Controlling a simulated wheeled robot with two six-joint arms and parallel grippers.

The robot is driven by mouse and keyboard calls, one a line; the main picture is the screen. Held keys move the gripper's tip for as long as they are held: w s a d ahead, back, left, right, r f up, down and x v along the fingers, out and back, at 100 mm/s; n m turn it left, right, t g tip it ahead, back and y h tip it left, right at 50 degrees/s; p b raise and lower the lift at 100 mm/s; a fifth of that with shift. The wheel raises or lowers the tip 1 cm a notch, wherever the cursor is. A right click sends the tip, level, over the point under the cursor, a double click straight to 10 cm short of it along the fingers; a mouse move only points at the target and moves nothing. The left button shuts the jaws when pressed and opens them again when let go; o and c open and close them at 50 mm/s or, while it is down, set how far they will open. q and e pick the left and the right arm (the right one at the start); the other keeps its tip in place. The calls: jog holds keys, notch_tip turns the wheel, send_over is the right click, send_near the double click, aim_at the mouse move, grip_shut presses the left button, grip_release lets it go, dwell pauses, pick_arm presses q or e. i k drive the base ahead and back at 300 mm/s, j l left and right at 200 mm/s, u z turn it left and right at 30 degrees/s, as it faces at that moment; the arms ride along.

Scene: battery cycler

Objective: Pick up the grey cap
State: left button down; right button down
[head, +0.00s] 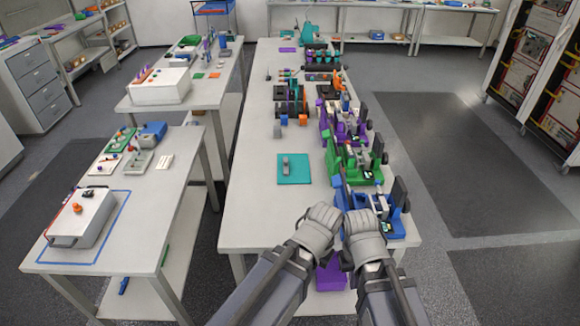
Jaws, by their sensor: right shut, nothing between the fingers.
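A small grey upright piece (285,163) stands on a teal mat (300,177) on the long white table. A small grey block (303,119) stands farther back on the same table. I cannot tell which of these is the grey cap. My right gripper (344,190) is shut and empty, in front of the blue fixture (390,226) and to the right of the mat. My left gripper (326,212) is beside it at the table's near edge; its fingers are not clear. Neither gripper touches the grey pieces.
Green (352,160) and purple (340,126) fixtures line the table's right side behind the blue one. The white tabletop (256,215) left of my grippers is clear. A side table (150,215) stands at left.

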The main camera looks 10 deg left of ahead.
aim_at(349, 153)
jog(key=i+l+z, duration=0.25)
jog(key=i, duration=0.2)
jog(key=i+z, duration=0.2)
jog(key=i, duration=0.25)
